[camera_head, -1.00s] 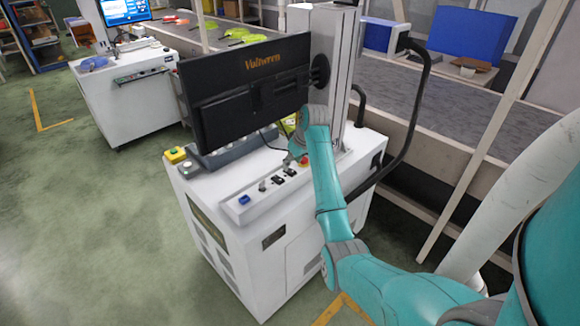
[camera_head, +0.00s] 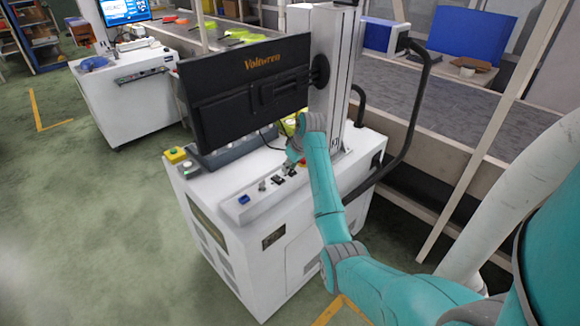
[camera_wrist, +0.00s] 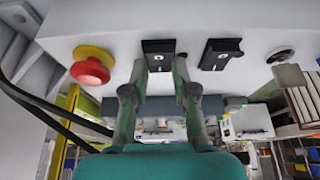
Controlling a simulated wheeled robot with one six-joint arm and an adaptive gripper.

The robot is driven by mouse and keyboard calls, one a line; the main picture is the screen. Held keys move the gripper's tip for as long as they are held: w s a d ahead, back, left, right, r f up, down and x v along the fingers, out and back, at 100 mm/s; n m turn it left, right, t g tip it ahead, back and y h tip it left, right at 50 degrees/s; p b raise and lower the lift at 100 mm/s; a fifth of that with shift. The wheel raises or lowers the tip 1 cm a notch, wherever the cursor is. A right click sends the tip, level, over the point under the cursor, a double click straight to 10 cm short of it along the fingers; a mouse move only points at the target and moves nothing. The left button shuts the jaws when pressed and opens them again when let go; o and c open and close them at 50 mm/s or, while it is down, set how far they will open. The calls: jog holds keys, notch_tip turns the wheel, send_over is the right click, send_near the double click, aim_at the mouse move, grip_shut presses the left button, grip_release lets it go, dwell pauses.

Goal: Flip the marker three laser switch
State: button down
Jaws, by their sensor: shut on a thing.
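A white marker machine (camera_head: 225,235) stands in front of me with a sloped control panel (camera_head: 236,211). In the wrist view the panel carries two black switches side by side, between a red button (camera_wrist: 90,66) on a yellow base and a metal key switch (camera_wrist: 283,57). My gripper (camera_wrist: 160,66) has one finger on each side of the lower end of the black switch (camera_wrist: 158,47) beside the red button, and is shut on it. The other black switch (camera_wrist: 220,52) stands free to its right. In the head view my wrist mostly hides the fingers.
A dark monitor (camera_head: 245,92) hangs over the machine, close to my wrist. A column (camera_head: 335,75) and a black curved rail (camera_head: 408,130) stand at the right. A second white machine (camera_head: 125,98) is farther left. The green floor (camera_head: 90,215) at left is clear.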

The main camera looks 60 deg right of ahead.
jog(key=shift+s+f+t, duration=0.15)
jog(key=shift+s+t, duration=0.15)
jog(key=shift+t, duration=0.6)
jog(key=shift+a+t+h, duration=0.1)
jog(key=shift+t+h, duration=0.2)
jog(key=shift+t, duration=0.2)
jog(key=c, duration=0.9)
grip_release()
jog(key=v, duration=1.2)
